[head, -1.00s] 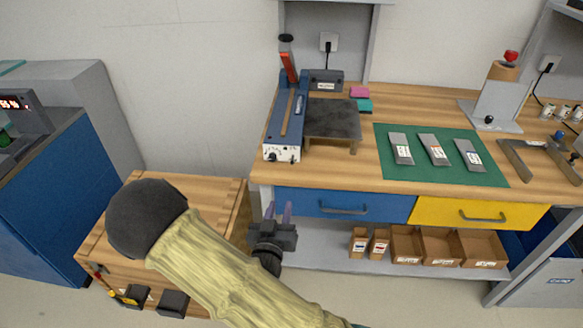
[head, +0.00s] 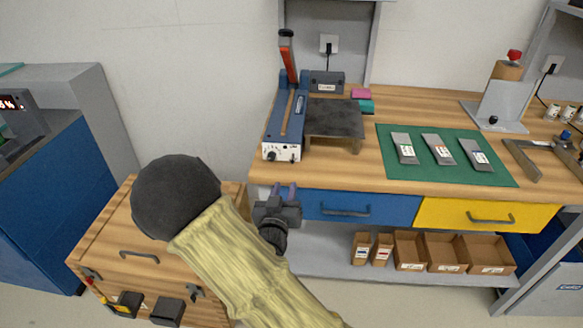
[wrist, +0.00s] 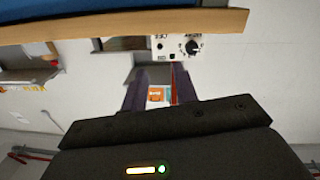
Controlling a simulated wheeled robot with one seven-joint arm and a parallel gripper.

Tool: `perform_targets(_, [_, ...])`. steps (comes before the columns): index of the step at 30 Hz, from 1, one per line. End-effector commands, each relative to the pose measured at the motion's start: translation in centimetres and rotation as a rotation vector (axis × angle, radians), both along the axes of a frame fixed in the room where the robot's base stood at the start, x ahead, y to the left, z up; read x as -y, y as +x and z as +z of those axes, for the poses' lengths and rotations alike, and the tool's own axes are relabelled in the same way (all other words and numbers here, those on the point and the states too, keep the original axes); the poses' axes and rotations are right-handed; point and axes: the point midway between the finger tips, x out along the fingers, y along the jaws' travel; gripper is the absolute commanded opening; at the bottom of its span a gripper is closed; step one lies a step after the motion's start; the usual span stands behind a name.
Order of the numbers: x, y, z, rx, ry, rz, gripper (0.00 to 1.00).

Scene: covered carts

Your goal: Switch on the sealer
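The sealer (head: 290,115) is a long blue device with a raised red-and-black lever, standing at the left end of the wooden bench. Its white front panel (head: 282,152) carries a dark knob and small controls. The panel also shows near the top of the wrist view (wrist: 178,47), with the black knob (wrist: 193,47) at its right. My gripper (head: 284,189) is in front of the bench's front edge, below the panel and apart from it. In the wrist view its two fingers (wrist: 158,88) are spread with nothing held between them. The switch's position is too small to tell.
A dark platform (head: 335,118) adjoins the sealer's right side. A green mat (head: 420,172) with several packets lies farther right. Blue (head: 362,208) and yellow (head: 483,214) drawers are under the benchtop. A wooden cabinet (head: 110,235) stands at lower left, beside my arm.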

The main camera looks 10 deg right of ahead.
Motion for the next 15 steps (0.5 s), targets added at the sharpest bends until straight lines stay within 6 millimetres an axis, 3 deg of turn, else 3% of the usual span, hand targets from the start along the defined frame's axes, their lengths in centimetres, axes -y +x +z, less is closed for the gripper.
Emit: perform_targets(15, [3.4,8.4,0.0,0.0,-0.001,0.0,0.29])
